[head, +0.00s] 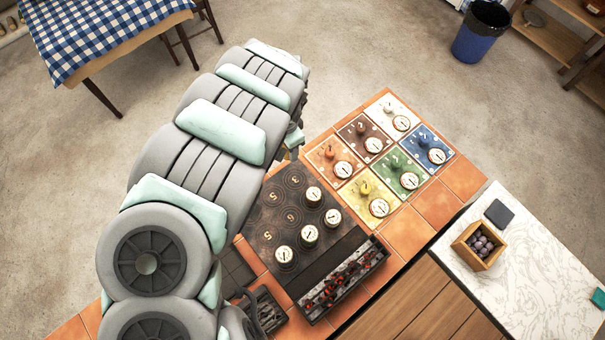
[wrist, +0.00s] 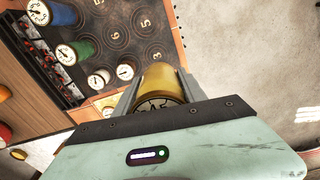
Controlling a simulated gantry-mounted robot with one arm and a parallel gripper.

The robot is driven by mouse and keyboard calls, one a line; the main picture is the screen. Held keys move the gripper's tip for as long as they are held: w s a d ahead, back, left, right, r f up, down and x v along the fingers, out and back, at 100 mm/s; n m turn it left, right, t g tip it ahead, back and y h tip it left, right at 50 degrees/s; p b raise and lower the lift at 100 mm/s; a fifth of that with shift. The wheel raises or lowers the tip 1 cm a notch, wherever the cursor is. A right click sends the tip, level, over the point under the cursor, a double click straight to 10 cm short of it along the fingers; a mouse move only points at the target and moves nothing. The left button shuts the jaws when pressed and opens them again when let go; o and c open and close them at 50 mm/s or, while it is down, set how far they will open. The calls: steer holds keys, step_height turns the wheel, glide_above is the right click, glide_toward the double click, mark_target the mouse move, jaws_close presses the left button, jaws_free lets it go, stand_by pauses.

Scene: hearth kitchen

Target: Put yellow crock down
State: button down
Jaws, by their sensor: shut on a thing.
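My gripper (wrist: 160,92) is shut on the yellow crock (wrist: 161,76), which sits between the two fingers in the wrist view. Its pale dial end shows at the bottom, partly cut off by the gripper body. In the head view my arm hides the crock and most of the gripper, near the stove's far left corner. The dark stove top (head: 270,220) has numbered ring marks and bears several crocks with dial lids. The wrist view shows a blue crock (wrist: 62,14) and a green crock (wrist: 84,49) among them. What is under the yellow crock is hidden.
Coloured tiles with knobs and dials lie right of the stove, including a yellow tile (head: 362,188) and a green tile (head: 398,165). A glowing ember tray (head: 345,275) runs along the stove's near edge. A wooden box (head: 480,245) stands on the marble counter (head: 535,265).

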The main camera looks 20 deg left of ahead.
steer(key=shift+w+d+f+m, duration=0.15)
steer(key=shift+d+f+m, duration=0.15)
steer(key=shift+d+f, duration=0.45)
steer(key=shift+d+f+b, duration=0.15)
steer(key=shift+f+b, duration=1.2)
steer(key=shift+f, duration=8.05)
steer(key=shift+f, duration=0.15)
steer(key=c, duration=0.7)
jaws_free()
steer(key=shift+o, duration=0.2)
